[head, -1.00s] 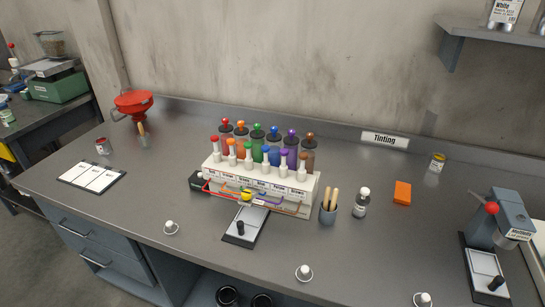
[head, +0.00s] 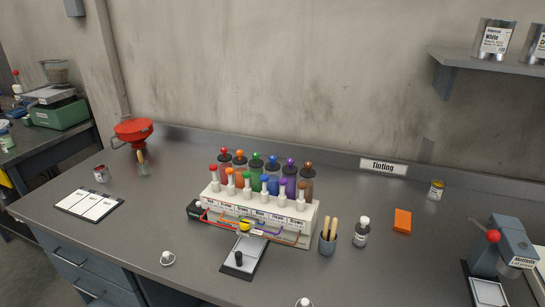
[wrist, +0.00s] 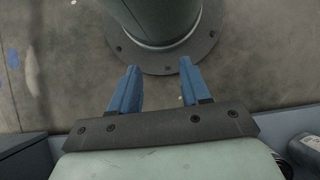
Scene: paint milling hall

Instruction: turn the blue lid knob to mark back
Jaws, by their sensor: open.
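Any mark on the lid is too small to read. My gripper (wrist: 153,85) shows only in the wrist view. Its two blue fingers are apart with nothing between them, above the floor and away from the dispenser.
A cup of wooden sticks (head: 328,240), a bottle (head: 361,232) and an orange block (head: 402,221) stand right of the dispenser. A red funnel (head: 133,130) and clipboard (head: 89,205) are at left. The bench front left of the dispenser is mostly clear.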

